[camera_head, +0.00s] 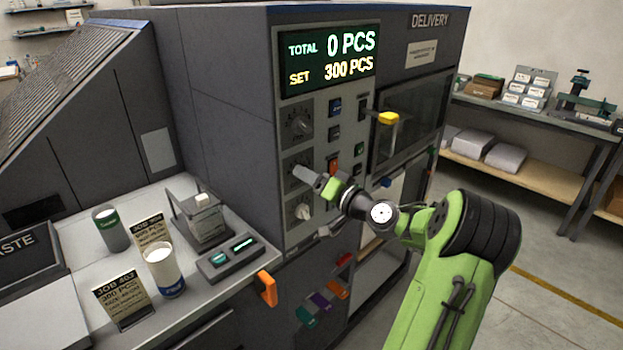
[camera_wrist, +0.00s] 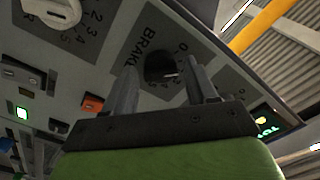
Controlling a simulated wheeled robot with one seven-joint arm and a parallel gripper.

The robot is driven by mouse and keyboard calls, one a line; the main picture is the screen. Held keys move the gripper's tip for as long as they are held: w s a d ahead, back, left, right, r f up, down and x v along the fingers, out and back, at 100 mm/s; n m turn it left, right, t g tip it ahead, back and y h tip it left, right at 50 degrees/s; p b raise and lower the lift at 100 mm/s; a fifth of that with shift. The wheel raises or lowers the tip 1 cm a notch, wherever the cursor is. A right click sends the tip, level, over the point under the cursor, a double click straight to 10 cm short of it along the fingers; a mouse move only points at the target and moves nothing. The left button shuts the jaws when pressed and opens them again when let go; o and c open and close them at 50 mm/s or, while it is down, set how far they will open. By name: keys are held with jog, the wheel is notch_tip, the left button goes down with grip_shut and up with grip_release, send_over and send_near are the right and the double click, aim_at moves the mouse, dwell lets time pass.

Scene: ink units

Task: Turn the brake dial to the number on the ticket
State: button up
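The brake dial (camera_wrist: 160,67) is a dark round knob beside the printed word BRAKE in the wrist view. My gripper (camera_wrist: 162,77) is open, its two fingers apart with the dial showing between them; contact cannot be told. In the head view my gripper (camera_head: 306,176) is at the machine's dial panel, over the middle dial and partly hiding it. A job ticket (camera_head: 124,301) reading 300 PCS stands at the front left; its smaller lines are too small to read. A second ticket (camera_head: 154,231) stands behind it, partly hidden by a cup.
A dark dial (camera_head: 298,123) is above my gripper and a pale dial (camera_head: 303,212) below it. The display (camera_head: 330,59) reads TOTAL 0 PCS, SET 300 PCS. A yellow-topped part (camera_head: 389,118) juts out at the right.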

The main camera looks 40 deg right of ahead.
jog(key=c, duration=0.8)
jog(key=shift+m, duration=0.3)
jog(key=m+p, duration=1.5)
jog(key=m, duration=0.2)
jog(key=shift+r+p, duration=0.15)
jog(key=shift+p, duration=0.2)
jog(key=shift+m, duration=0.3)
jog(key=o, duration=1.1)
jog(key=shift+c, duration=0.2)
